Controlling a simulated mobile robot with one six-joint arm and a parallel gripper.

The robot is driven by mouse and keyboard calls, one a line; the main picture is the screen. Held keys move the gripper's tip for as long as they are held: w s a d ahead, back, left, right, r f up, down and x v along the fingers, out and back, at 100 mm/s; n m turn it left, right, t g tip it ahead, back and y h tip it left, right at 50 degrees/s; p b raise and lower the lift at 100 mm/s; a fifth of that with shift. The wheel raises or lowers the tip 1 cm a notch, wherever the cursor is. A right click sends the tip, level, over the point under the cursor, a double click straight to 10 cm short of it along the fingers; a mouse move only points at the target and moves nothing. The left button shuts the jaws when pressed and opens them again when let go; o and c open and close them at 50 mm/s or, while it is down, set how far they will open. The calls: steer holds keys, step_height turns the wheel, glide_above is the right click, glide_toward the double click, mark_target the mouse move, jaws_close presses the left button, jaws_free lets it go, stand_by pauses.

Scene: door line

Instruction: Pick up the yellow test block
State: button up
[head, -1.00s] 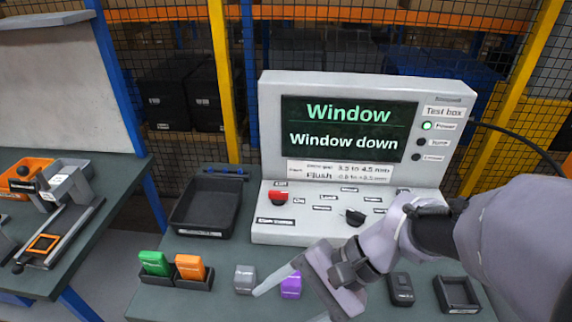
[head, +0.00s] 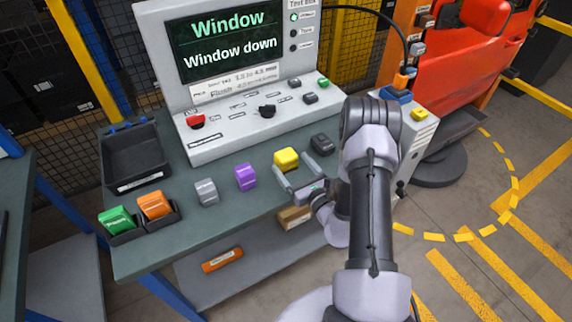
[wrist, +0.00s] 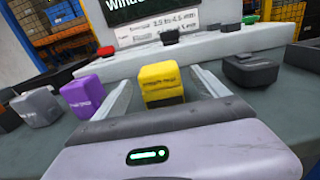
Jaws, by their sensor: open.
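The yellow test block (head: 286,158) stands on the green-grey bench top in front of the test box. It shows in the wrist view (wrist: 161,78) straight ahead of my gripper, its lower front dark. My gripper (head: 292,168) is open and low over the bench at its front edge, fingers pointing at the block. In the wrist view one finger lies to each side of the block (wrist: 163,84), with a gap on both sides. I cannot tell how far the fingertips reach past its front face.
A purple block (head: 245,177) and a grey block (head: 206,192) stand left of the yellow one. A dark block (head: 321,143) stands close on the right. The test box (head: 250,118) is behind. An empty black tray (head: 137,180) sits at the left.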

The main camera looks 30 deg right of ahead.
mark_target(282, 151)
steer(key=w+b, duration=0.1)
steer(key=w, duration=0.6)
steer(key=shift+w+a, duration=0.15)
steer(key=c, duration=1.8)
steer(key=shift+r, duration=0.15)
